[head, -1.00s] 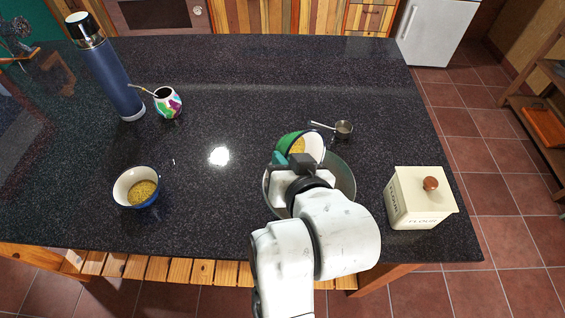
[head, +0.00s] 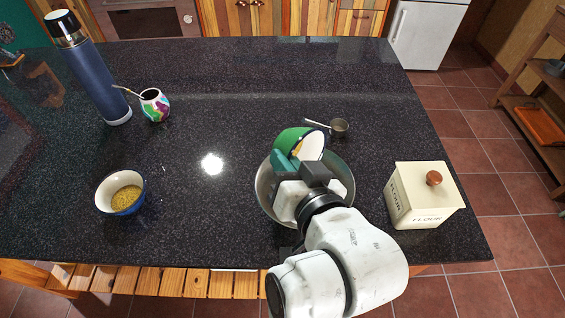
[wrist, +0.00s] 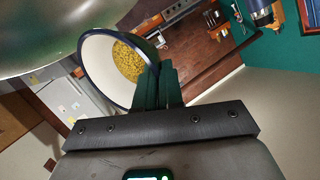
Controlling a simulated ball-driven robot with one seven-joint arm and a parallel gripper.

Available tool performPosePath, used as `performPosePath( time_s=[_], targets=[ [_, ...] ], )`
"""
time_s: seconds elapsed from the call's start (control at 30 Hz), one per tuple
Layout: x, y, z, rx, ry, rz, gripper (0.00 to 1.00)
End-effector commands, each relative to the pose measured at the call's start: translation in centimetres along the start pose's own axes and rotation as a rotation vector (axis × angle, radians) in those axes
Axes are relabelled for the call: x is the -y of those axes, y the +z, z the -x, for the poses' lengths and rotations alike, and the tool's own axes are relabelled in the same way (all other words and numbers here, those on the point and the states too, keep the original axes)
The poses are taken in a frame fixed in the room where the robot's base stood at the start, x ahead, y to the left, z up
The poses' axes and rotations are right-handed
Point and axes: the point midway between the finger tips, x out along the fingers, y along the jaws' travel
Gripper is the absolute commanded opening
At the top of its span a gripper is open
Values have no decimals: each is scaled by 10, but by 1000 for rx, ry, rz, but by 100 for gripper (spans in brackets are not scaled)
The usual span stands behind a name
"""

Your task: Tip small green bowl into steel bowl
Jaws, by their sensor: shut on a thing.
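My gripper (head: 290,160) is shut on the small green bowl (head: 288,138), over the far part of the steel bowl (head: 346,190). The green bowl is tilted, with its white inside turned to the right in the head view. In the wrist view, my fingers (wrist: 157,84) grip the rim of the green bowl (wrist: 98,62), and yellow grains lie inside it. The steel bowl also shows at the upper left of the wrist view (wrist: 70,30). My gripper and arm hide much of the steel bowl, so I cannot tell what is in it.
A blue bowl (head: 107,187) with yellow grains stands at left. A blue flask (head: 97,80) and a colourful mate cup (head: 155,108) stand behind it. A small metal measuring cup (head: 340,127) lies beyond the steel bowl. A cream flour box (head: 405,200) stands right. The counter's middle is clear.

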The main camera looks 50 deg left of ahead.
Motion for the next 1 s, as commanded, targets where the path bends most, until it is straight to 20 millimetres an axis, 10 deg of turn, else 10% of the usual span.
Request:
performPosePath(
  time_s=[1.0],
  targets=[
    [-7,0,15,-176,-99,-81,0]
  ],
)
